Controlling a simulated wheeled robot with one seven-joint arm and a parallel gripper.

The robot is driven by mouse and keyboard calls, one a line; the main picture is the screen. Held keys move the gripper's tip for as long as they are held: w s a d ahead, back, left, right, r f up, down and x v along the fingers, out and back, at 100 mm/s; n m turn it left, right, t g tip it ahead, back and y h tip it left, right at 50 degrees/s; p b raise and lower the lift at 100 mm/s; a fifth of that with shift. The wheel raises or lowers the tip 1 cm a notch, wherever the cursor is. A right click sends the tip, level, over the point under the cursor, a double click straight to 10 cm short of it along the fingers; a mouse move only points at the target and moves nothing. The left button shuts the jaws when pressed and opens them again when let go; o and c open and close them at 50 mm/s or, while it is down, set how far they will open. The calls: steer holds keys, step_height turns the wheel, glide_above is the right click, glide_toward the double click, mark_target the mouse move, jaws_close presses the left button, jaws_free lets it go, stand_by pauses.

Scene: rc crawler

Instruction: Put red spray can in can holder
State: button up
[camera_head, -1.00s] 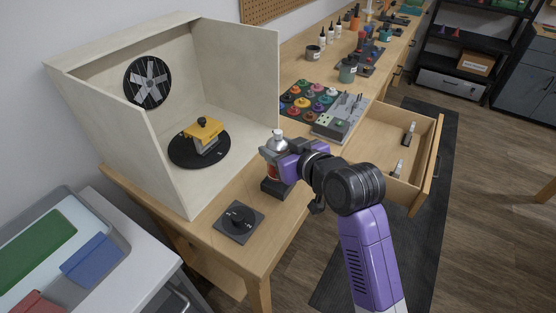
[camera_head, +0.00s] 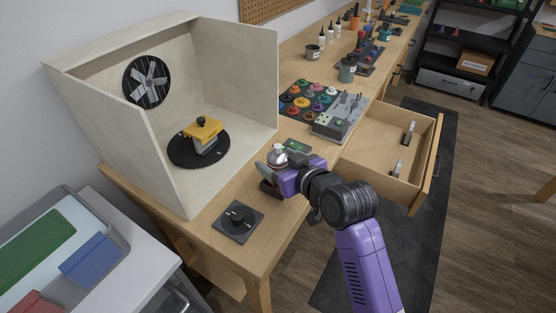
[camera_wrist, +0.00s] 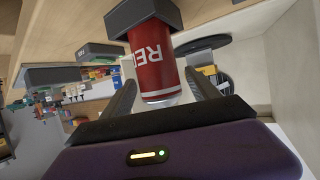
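The red spray can (camera_wrist: 153,62) stands upright with its base in the black can holder (camera_wrist: 140,17), which shows upside down in the wrist view. In the head view the can's silver top (camera_head: 277,154) shows above my gripper, and the holder (camera_head: 269,188) sits on the bench below it. My gripper (camera_wrist: 160,82) is open, with one finger on each side of the can and gaps visible between fingers and can. In the head view my gripper (camera_head: 272,172) hides most of the red body.
A dark dial box (camera_head: 238,221) sits near the front bench corner. A spray booth (camera_head: 235,75) with a yellow part on a turntable (camera_head: 185,152) stands to the left. An open drawer (camera_head: 385,155) juts out at right. A green-labelled dark block (camera_head: 296,146) lies just behind the can.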

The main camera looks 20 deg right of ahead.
steer(key=shift+r, duration=0.25)
steer(key=v, duration=1.2)
steer(key=shift+f+b, duration=0.15)
steer(key=shift+b, duration=0.15)
steer(key=shift+s+f, duration=0.1)
